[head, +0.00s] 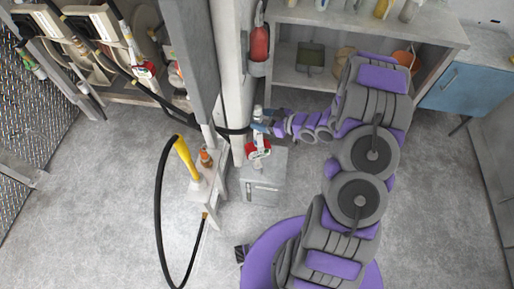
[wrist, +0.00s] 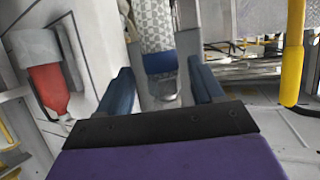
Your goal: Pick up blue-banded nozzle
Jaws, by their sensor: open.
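My gripper (head: 267,120) is at the end of my outstretched arm, beside the grey-white post. Its two blue fingers are open and apart in the wrist view (wrist: 160,66). The blue-banded nozzle shows between and just beyond the fingertips there, with a dark blue band (wrist: 160,62) and a grey metal part below it. The fingers stand on either side of it, with gaps. In the head view a small pale piece (head: 258,113) at the fingertips may be the nozzle; its band is not clear there.
A red bottle in a holder (head: 259,44) is above the gripper on the post. A red-and-white item (head: 258,149) sits below, over a small grey cabinet (head: 264,180). A yellow-handled hose (head: 186,158) hangs to the left. Open floor lies at lower left.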

